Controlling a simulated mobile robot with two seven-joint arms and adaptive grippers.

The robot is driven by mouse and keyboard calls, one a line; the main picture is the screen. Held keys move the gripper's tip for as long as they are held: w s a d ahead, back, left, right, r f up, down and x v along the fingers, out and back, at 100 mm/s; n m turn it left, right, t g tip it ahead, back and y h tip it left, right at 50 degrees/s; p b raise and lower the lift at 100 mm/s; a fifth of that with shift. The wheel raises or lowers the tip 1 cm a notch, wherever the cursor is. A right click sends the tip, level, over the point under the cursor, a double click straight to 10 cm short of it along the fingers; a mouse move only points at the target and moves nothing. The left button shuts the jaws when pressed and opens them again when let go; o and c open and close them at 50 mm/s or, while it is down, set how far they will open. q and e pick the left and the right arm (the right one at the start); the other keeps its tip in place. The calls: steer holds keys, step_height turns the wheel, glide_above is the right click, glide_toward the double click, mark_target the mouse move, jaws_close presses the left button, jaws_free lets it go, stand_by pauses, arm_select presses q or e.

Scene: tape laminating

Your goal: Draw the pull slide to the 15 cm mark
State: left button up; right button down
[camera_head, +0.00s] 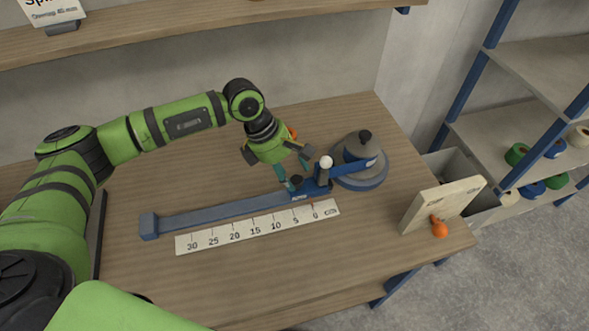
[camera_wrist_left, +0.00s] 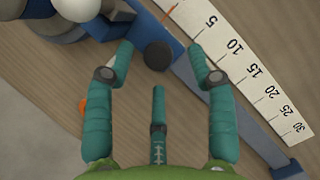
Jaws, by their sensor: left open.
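The blue pull slide (camera_head: 302,191) with its dark round knob sits at the low end of the grey-blue rail (camera_head: 215,214), close to the 0 mark. The printed scale (camera_head: 258,228) runs beside the rail, from 0 at the right to 30 at the left. My left gripper (camera_head: 289,178) is open, low over the slide. In the left wrist view the black knob (camera_wrist_left: 158,56) shows between the tips of its teal fingers (camera_wrist_left: 160,70), with gaps at both sides. An orange-red pointer (camera_wrist_left: 172,9) shows near the scale's low end. My right gripper is not in view.
A grey round dispenser (camera_head: 361,172) with a black knob stands right of the slide. A beige panel with an orange knob (camera_head: 440,229) stands at the table's right edge. A shelf hangs behind. The table front is clear.

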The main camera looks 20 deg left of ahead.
mark_target(308, 181)
arm_select(q)
steer(key=shift+p+x, duration=0.3)
steer(key=shift+x, duration=0.8)
steer(key=shift+w+f, duration=0.2)
steer(key=shift+f, duration=0.1)
jaws_close()
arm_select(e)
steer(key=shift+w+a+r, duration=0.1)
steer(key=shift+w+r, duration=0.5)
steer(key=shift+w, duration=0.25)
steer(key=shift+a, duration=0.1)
